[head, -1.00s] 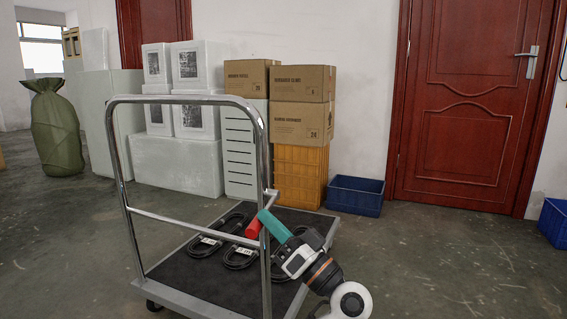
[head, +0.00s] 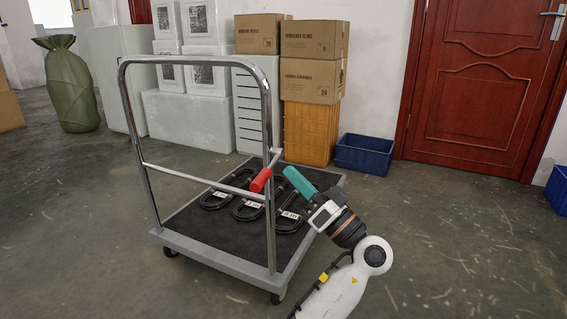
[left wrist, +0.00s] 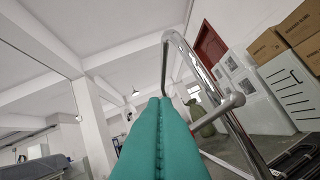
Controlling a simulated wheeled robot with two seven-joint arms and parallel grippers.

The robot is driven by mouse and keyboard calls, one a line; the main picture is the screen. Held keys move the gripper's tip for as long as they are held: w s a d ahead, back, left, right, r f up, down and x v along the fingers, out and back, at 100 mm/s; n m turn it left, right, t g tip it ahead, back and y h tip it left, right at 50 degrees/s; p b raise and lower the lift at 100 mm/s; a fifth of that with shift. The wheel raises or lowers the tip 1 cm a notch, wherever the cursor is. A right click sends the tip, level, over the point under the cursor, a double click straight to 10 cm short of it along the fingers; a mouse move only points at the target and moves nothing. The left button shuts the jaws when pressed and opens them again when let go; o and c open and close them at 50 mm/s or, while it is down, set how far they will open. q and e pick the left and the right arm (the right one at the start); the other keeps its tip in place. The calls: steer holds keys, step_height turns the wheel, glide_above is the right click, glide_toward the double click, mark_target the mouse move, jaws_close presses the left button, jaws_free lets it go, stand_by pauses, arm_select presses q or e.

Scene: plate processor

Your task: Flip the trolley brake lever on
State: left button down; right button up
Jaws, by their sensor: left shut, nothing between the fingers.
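The trolley (head: 205,254) has a chrome push handle and a dark flat deck. Its red brake lever (head: 261,180) sits at the handle's right upright, tilted with its upper end to the right. My left gripper (head: 290,173) has teal fingers, shut and empty. In the picture its tips are just right of the lever, with a small gap; I cannot tell the depth between them. In the left wrist view the closed fingers (left wrist: 161,105) point up beside the chrome handle (left wrist: 212,90); the lever does not show there. My right gripper is not in view.
Several black cable coils (head: 250,208) lie on the deck. Behind stand white boxes (head: 190,120), cartons (head: 311,81) on an orange crate (head: 308,130), and a blue bin (head: 362,154). A green sack (head: 70,90) stands at left.

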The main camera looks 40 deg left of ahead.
arm_select(q)
steer(key=shift+w+p+v, duration=0.2)
steer(key=shift+v, duration=0.65)
steer(key=shift+w+p+v, duration=0.15)
steer(key=shift+w+v, duration=0.05)
steer(key=shift+v, duration=0.6)
steer(key=shift+w+p+v, duration=0.2)
steer(key=shift+v, duration=0.65)
steer(key=shift+a+f, duration=0.1)
steer(key=shift+f, duration=0.05)
